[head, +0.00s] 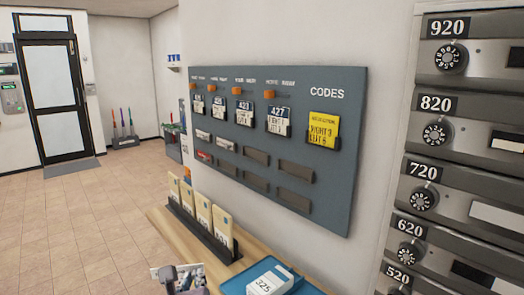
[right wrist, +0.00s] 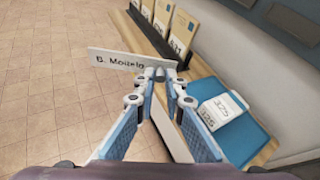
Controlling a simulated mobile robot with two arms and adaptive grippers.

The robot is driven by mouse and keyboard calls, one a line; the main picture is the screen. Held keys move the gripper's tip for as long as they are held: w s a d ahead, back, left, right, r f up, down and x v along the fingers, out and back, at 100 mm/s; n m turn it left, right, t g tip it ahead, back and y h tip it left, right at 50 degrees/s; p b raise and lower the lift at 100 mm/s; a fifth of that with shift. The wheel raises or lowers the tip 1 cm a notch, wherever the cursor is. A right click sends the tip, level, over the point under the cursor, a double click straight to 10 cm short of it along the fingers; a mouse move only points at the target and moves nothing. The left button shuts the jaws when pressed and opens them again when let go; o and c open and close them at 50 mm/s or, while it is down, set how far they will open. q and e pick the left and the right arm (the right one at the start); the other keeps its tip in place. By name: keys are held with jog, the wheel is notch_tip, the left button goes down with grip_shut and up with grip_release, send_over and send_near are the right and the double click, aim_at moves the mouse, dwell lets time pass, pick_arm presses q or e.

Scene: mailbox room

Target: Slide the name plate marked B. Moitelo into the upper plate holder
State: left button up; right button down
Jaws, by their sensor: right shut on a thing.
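The white name plate (right wrist: 115,61), printed "B. Moitelo" in dark letters, is in the right wrist view. It extends to the left from my right gripper (right wrist: 160,72), whose fingertips are shut on its right end. The plate is held up in front of the tan tiled floor. In the head view only a small part of my right gripper (head: 180,276) shows at the bottom edge. Mailboxes at the right have label slots. The slot by 920 (head: 516,57) and the one by 620 (head: 474,273) look dark. I cannot tell which is the upper plate holder. My left gripper is out of view.
A wooden counter (head: 160,218) holds a rack of yellow cards (head: 203,210) and a blue tray (head: 234,284) with a white "325" item (head: 270,284). A grey CODES board (head: 335,190) with tags and dark holders hangs on the wall. Open floor lies at left.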

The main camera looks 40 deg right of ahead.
jog(key=d+r+m+g+h+p, duration=0.7)
jog(key=d+r+m+g+p, duration=0.5)
jog(key=d+r+p, duration=0.6)
jog(key=d+r+b, duration=0.1)
jog(key=d+b, duration=0.1)
jog(key=d, duration=0.1)
jog(key=d+r+b, duration=0.1)
jog(key=d+b, duration=0.1)
jog(key=d, duration=0.2)
jog(key=d+r+b, duration=0.1)
jog(key=d+b, duration=0.1)
jog(key=d, duration=0.1)
jog(key=shift+w+d, duration=0.25)
jog(key=shift+w, duration=0.15)
jog(key=shift+d+f, duration=0.25)
jog(key=shift+d, duration=0.1)
jog(key=shift+p, duration=0.45)
jog(key=shift+a+p, duration=0.1)
jog(key=shift+p, duration=0.2)
jog(key=shift+p, duration=0.35)
